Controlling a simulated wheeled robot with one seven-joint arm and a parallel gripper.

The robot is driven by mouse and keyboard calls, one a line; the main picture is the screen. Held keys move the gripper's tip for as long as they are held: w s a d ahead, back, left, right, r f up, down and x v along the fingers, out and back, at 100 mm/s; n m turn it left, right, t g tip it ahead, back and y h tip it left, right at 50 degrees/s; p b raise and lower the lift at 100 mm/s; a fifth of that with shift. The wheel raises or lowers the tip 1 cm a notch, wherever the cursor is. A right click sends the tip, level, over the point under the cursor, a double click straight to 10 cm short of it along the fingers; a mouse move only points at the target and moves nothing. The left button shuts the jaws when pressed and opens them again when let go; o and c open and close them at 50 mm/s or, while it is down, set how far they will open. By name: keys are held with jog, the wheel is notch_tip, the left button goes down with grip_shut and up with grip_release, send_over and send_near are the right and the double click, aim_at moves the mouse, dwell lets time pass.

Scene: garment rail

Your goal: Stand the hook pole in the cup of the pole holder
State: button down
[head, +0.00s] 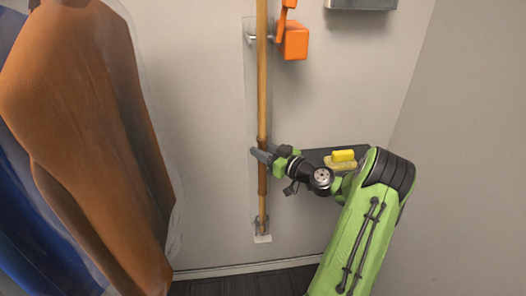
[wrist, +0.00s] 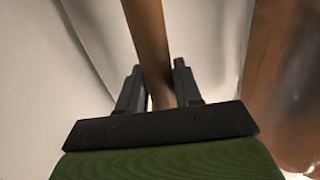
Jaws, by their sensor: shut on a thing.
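The hook pole (head: 262,90) is a long wooden rod, upright against the back wall in the head view. Its top runs out of the picture. My gripper (head: 260,152) is shut on the pole's darker grip section, and the wrist view shows the pole (wrist: 147,40) between the two black fingers (wrist: 158,90). The pole holder is a pale strip on the wall with a peg (head: 250,38) at the top and a small grey cup (head: 262,238) at the bottom. The pole's lower end is at the cup; I cannot tell whether it is inside or in front.
Garments in clear covers, one orange-brown (head: 85,110) and one blue (head: 35,235), hang at the left. An orange object (head: 294,40) is on the wall right of the pole. A dark shelf (head: 318,155) with a yellow item (head: 343,156) lies behind my arm.

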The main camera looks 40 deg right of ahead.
jog(key=shift+f, duration=0.1)
jog(key=c, duration=0.7)
grip_release()
jog(key=s, duration=0.5)
jog(key=s+d, duration=0.1)
jog(key=s, duration=0.4)
jog(key=s+p, duration=0.1)
jog(key=s, duration=0.4)
jog(key=shift+s+d, duration=0.35)
